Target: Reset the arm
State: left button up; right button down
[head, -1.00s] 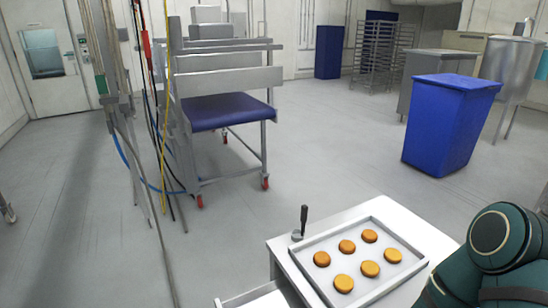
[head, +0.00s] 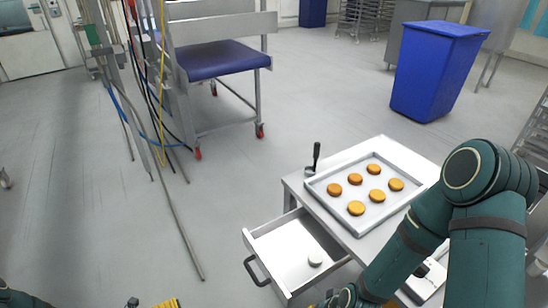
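My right arm (head: 455,215) comes in from the right and reaches down past the small white table to the bottom edge. Its gripper end is cut off or hidden there, so its fingers cannot be made out. Only slivers of my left arm (head: 12,298) show at the bottom left, and its fingers cannot be made out. The table's drawer (head: 268,238) is pulled open, with a small pale round piece (head: 315,260) inside. A tray (head: 318,188) on the table holds several golden-brown rounds (head: 374,195). A dark-handled tool (head: 315,156) stands beside the tray's back left corner.
A white and black object (head: 428,272) is partly hidden behind my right arm. A blue bin (head: 432,75) stands behind the table. A wheeled metal frame with a blue seat (head: 215,58) and hanging cables are at the left. The floor (head: 120,225) left of the drawer is clear.

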pick_arm(q)
jog(key=s+d+m+g+y, duration=0.3)
jog(key=d+m+g, duration=0.3)
jog(key=m, duration=0.5)
jog(key=s+d+m+g+y, duration=0.25)
jog(key=d+m+g, duration=0.3)
jog(key=m, duration=0.55)
jog(key=w+d+r+m+t+y, duration=0.1)
jog(key=d+r+m+t, duration=0.1)
jog(key=m, duration=0.7)
jog(key=w+d+r+m+t+y, duration=0.2)
jog(key=d+m, duration=0.3)
jog(key=m, duration=0.5)
jog(key=shift+d+r+t, duration=0.15)
jog(key=shift+r+t, duration=0.2)
jog(key=shift+r, duration=0.15)
